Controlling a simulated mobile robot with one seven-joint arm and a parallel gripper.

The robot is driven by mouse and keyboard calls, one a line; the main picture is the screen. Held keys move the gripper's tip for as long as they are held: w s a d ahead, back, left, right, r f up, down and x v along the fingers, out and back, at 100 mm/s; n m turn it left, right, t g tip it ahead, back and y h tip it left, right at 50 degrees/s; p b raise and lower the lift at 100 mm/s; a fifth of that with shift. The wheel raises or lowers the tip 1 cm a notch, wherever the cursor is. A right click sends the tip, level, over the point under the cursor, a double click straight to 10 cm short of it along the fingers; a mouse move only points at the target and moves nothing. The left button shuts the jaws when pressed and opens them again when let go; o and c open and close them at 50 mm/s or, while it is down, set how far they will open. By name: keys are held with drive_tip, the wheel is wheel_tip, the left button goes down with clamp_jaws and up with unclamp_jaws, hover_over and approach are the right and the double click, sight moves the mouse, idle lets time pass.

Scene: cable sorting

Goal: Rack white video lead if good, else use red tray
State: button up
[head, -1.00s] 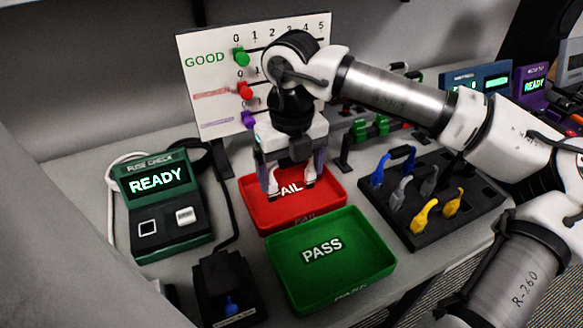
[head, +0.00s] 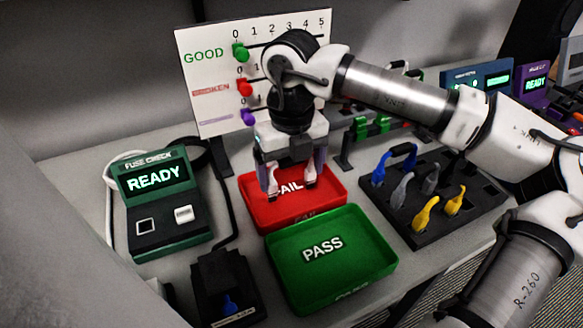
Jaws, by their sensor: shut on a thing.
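My gripper (head: 291,180) points down over the red tray (head: 254,219), which is marked FAIL. Its fingers stand apart, with small white pieces between and below them. These look like parts of a white lead (head: 272,187), but its shape is mostly hidden by the fingers. I cannot tell whether it touches the tray floor. A black rack (head: 424,238) to the right holds blue (head: 378,171), grey (head: 399,192) and yellow (head: 424,215) leads, with some empty slots at its right side.
A green PASS tray (head: 374,276) stands in front of the red one, empty. A fuse checker (head: 155,178) showing READY is at left. A black block (head: 221,279) with a blue piece stands at front left. A counting board (head: 206,90) is behind; blue (head: 462,78) and purple (head: 530,84) devices stand at back right.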

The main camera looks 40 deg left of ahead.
drive_tip(key=shift+f+b, duration=0.15)
drive_tip(key=shift+b, duration=0.2)
idle(0.5)
drive_tip(key=o, duration=0.9)
drive_tip(key=shift+c, duration=0.2)
drive_tip(key=shift+r+p, duration=2.45)
drive_tip(key=shift+r, duration=1.6)
